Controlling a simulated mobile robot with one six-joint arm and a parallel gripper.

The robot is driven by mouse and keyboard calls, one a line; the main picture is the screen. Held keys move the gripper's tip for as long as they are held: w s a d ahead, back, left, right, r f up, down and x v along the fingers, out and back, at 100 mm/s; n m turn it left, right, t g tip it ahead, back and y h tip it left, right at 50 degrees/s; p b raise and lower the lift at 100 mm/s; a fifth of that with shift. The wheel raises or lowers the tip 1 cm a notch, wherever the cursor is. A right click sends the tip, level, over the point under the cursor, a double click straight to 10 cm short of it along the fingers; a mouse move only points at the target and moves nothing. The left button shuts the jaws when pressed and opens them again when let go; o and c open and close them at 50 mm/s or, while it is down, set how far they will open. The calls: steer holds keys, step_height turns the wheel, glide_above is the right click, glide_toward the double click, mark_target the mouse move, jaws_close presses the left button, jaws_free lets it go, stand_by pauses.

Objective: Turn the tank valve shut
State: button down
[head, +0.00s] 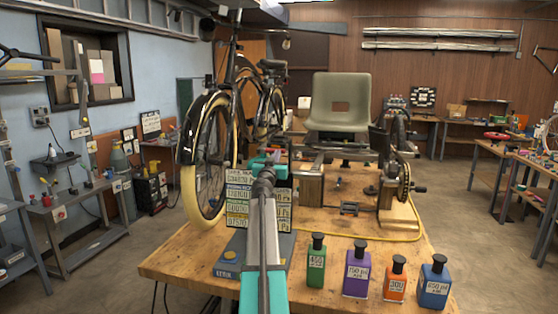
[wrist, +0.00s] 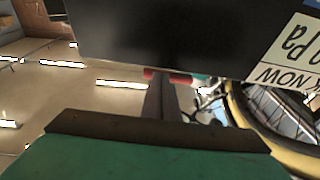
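My gripper (head: 264,166) is at the end of my arm near the middle of the head view, in front of the bicycle and over the workbench. Its fingers are too small and partly hidden there, so I cannot tell whether they are open. No valve can be made out for certain in either view. A grey-green tank-like shape (head: 119,160) stands by the left wall, well away from my gripper. In the wrist view a dark panel fills the top, and a small red piece (wrist: 168,76) shows just below it; I cannot tell what it belongs to.
The wooden workbench (head: 190,262) carries a label board (head: 240,205), several labelled bottles (head: 357,272), a yellow hose (head: 408,238) and a frame with a grey-green seat (head: 340,101). The black bicycle's wheel (head: 188,190) stands left of my arm. Floor is clear left of the bench.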

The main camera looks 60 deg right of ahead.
steer(key=shift+s+r, duration=0.1)
steer(key=shift+r, duration=0.05)
steer(key=shift+a, duration=0.1)
steer(key=b+v, duration=0.2)
steer(key=v, duration=0.3)
steer(key=shift+b, duration=0.35)
steer(key=b+v, duration=0.2)
steer(key=v, duration=0.6)
steer(key=shift+a+f, duration=0.2)
steer(key=shift+a, duration=0.2)
